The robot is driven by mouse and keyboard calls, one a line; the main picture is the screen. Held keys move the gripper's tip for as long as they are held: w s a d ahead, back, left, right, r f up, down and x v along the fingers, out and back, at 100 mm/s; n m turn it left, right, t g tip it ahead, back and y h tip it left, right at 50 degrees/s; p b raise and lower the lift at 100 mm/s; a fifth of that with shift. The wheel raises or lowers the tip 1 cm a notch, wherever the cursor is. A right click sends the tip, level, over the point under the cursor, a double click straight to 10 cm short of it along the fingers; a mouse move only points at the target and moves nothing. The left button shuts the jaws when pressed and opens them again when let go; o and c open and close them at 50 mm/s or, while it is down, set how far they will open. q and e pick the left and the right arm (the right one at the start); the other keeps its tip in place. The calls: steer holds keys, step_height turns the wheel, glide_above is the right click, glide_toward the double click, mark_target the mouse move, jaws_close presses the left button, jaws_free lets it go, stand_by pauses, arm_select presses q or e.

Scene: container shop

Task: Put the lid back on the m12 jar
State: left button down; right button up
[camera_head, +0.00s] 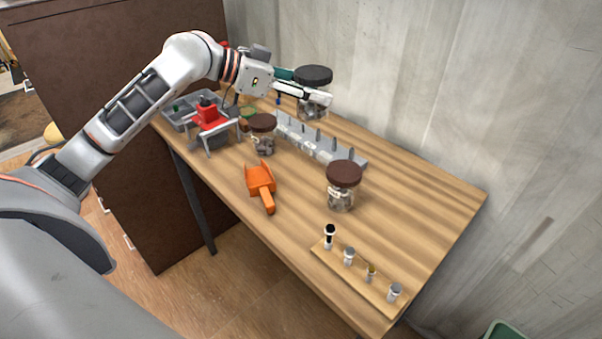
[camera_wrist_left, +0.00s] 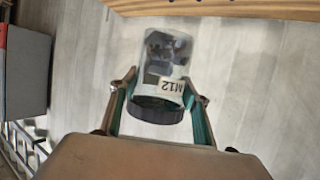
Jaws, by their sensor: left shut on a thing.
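A dark round lid (camera_head: 313,75) is at the jar's mouth, and this lid (camera_wrist_left: 158,109) shows no clear gap to the glass. I cannot tell whether it is fully seated. My left gripper (camera_head: 313,87) is shut on the lid, with one finger on each side in the left wrist view (camera_wrist_left: 160,103). My right gripper is not in view.
Two brown-lidded jars (camera_head: 343,188) (camera_head: 263,137) stand nearer. A grey slotted rack (camera_head: 320,147), an orange scoop (camera_head: 260,182), a red-and-grey stand (camera_head: 210,118), a grey bin (camera_head: 178,115) and a wooden board with small posts (camera_head: 355,280) are around. The table's right side (camera_head: 430,195) is clear.

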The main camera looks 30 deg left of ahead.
mark_target(302, 76)
arm_select(q)
steer(key=a, duration=0.1)
steer(key=a+r, duration=0.2)
steer(key=shift+w, duration=0.3)
steer(key=shift+f, duration=0.2)
step_height(302, 76, down, 15)
steer(key=b, duration=0.1)
steer(key=shift+b, duration=0.3)
steer(key=shift+f, duration=0.2)
step_height(302, 76, down, 3)
steer(key=shift+f, duration=0.55)
